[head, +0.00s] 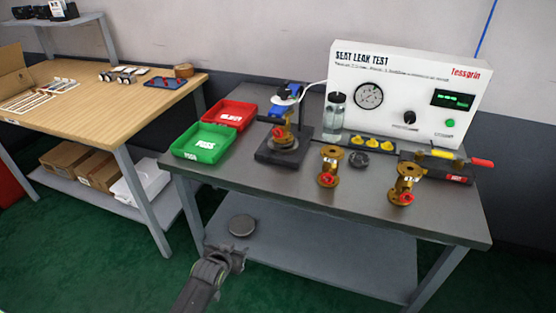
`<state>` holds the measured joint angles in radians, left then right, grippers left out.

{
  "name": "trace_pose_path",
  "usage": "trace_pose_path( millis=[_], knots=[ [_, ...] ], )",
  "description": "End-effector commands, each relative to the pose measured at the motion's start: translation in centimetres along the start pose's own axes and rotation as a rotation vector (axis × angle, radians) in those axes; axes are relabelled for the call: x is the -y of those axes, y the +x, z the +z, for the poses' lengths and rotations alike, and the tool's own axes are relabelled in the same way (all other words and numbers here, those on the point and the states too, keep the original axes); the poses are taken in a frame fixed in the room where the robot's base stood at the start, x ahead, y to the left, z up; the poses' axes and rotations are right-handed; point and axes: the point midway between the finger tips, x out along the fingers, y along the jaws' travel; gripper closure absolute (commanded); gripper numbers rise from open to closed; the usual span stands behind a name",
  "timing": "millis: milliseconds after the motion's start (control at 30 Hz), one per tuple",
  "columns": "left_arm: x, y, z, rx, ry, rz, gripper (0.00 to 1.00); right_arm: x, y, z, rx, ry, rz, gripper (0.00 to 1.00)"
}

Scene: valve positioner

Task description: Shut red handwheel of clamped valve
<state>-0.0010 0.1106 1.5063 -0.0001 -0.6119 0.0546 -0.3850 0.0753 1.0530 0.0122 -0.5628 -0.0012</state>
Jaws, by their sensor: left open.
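The clamped valve (286,139) is a brass body standing upright in a black test fixture (270,156) with a blue top part (287,92), on the grey bench. Its red handwheel (277,132) faces the front, small in the head view; its turn position cannot be read. My left gripper (236,257) is open and empty, low in front of the bench's left part, well apart from the valve. My right gripper is not in view.
Two loose brass valves (328,167) (404,184) stand on the bench (250,186) right of the fixture. A green tray (203,143) and a red tray (230,115) lie to its left. The leak test panel (405,85) stands behind. The front left bench top is clear.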

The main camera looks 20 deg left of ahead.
Motion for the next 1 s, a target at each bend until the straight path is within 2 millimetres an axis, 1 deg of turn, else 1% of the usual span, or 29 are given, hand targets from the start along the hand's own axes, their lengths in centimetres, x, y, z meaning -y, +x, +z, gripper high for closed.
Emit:
trace_pose_path(
  millis=[33, 67, 100, 167, 200, 300, 400, 533, 633, 767, 1000],
  knots=[
    [-0.5, 0.6, -3.2, -0.087, 0.001, 0.006, 0.48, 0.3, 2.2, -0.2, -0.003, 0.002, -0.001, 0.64],
    [-0.8, 0.2, -5.3, -0.133, 0.000, 0.010, 0.48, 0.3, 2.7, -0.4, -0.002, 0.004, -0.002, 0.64],
    [-1.1, -0.5, -8.1, -0.194, -0.001, 0.016, 0.48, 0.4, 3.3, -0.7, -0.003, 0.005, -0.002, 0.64],
    [-1.7, -1.8, -12.1, -0.286, -0.002, 0.025, 0.48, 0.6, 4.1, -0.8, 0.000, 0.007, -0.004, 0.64],
    [-2.0, -2.9, -14.4, -0.342, -0.003, 0.031, 0.48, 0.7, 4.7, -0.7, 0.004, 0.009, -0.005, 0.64],
    [-2.8, -5.7, -19.4, -0.475, -0.004, 0.048, 0.48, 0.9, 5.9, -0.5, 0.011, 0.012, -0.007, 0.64],
    [-3.4, -8.4, -22.9, -0.579, -0.006, 0.062, 0.48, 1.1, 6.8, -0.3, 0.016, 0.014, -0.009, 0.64],
    [-3.9, -10.7, -25.4, -0.659, -0.009, 0.074, 0.48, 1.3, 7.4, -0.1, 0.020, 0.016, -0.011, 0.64],
    [-4.0, -11.1, -26.3, -0.679, -0.009, 0.077, 0.48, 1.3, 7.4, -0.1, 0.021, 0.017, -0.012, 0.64],
    [-4.1, -10.2, -27.2, -0.679, -0.008, 0.078, 0.48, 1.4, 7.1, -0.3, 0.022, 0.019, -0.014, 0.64],
    [-4.4, -7.0, -29.7, -0.679, -0.008, 0.077, 0.48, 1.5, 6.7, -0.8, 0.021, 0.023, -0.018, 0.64]
  ],
)
